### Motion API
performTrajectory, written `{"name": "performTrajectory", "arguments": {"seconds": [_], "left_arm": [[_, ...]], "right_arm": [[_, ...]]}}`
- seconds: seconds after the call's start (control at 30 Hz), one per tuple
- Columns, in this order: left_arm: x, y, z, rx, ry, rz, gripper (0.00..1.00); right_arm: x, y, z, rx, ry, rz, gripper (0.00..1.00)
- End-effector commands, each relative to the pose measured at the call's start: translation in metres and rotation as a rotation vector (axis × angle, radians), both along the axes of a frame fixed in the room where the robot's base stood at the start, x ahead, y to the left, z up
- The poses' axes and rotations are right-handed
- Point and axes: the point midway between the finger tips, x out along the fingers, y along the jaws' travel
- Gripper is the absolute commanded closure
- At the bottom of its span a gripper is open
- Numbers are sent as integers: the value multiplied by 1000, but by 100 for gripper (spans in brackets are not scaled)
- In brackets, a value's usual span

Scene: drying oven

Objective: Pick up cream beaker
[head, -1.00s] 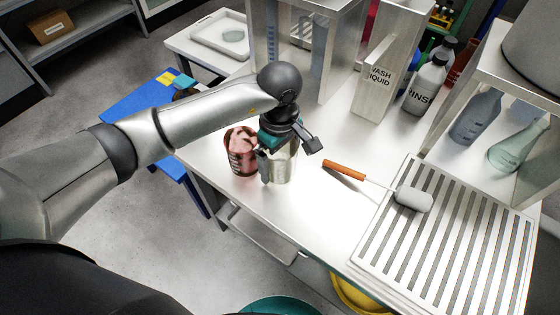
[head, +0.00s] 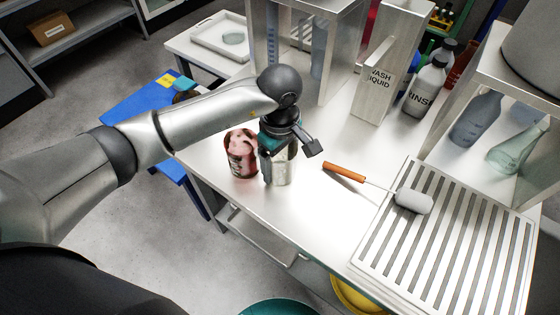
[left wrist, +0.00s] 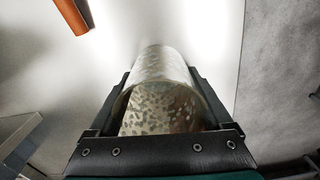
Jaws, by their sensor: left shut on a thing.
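The cream beaker (head: 283,170) stands upright near the table's front edge in the head view, its upper part partly hidden by my left gripper (head: 287,148). My right gripper is not in view.
A red-and-pink beaker (head: 240,155) stands close left of the cream one. A brush with an orange handle (head: 344,171) lies to the right, its head on a slatted rack (head: 452,245). A wash-liquid box (head: 385,85) and rinse bottle (head: 425,88) stand behind. The front table edge is near.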

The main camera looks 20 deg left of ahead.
Motion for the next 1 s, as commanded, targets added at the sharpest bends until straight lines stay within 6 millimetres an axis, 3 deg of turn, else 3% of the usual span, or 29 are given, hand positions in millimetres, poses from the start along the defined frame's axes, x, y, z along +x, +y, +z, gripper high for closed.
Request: {"name": "performTrajectory", "arguments": {"seconds": [0.27,0.47,0.77,1.0], "left_arm": [[0,0,4,0,-1,0,71],[1,0,20,0,-3,0,71],[1,0,65,0,-4,-1,71],[1,0,111,0,-4,0,71]], "right_arm": [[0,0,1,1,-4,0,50],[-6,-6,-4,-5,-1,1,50],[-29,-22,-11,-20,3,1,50],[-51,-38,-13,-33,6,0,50]]}}
